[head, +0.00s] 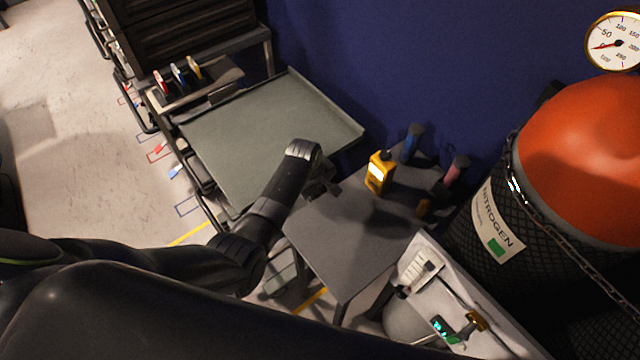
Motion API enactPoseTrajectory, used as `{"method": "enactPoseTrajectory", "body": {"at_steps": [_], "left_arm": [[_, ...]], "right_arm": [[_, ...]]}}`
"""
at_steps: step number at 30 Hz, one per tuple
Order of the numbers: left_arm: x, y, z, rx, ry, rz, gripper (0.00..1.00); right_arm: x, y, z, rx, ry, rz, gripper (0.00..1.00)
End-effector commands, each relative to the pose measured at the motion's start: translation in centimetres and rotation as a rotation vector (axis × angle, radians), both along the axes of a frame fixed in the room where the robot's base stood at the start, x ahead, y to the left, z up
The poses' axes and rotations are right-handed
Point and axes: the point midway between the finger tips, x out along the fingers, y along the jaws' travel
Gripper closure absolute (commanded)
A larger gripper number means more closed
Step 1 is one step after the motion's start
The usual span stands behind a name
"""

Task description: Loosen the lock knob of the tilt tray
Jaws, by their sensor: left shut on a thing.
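The tilt tray (250,130) is a flat grey-green tray with a low rim, left of centre against the blue wall. My left arm reaches in from the left across the tray's near right part. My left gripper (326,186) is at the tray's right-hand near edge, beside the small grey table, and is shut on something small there. It sits where the lock knob would be, but the wrist and fingers hide the knob, so its turn cannot be seen. My right gripper is not in view.
The grey table (350,235) holds a yellow handheld device (379,172) and dark holders with blue and pink handles, close to my left gripper. An orange-topped nitrogen cylinder (585,150) with a chain stands at right. A dark drawer cabinet (185,40) stands behind the tray.

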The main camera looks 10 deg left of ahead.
Motion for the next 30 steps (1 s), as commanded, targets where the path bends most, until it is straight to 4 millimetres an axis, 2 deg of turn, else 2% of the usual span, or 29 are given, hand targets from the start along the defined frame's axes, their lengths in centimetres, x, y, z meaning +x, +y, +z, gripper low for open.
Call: {"method": "enactPoseTrajectory", "body": {"at_steps": [1, 4, 15, 30], "left_arm": [[-0.27, 0.17, 0.25, -0.023, -0.024, 0.003, 0.85], [-0.33, 0.27, 0.09, -0.068, -0.085, 0.004, 0.85], [-0.40, 0.37, -0.27, -0.203, -0.258, 0.004, 0.85], [-0.40, 0.32, -0.26, -0.244, -0.312, 0.001, 0.85]], "right_arm": [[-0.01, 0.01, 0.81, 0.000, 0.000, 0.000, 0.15], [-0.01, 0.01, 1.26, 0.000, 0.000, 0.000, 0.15], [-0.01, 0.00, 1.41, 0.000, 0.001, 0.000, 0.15], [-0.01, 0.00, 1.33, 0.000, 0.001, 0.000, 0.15]]}}
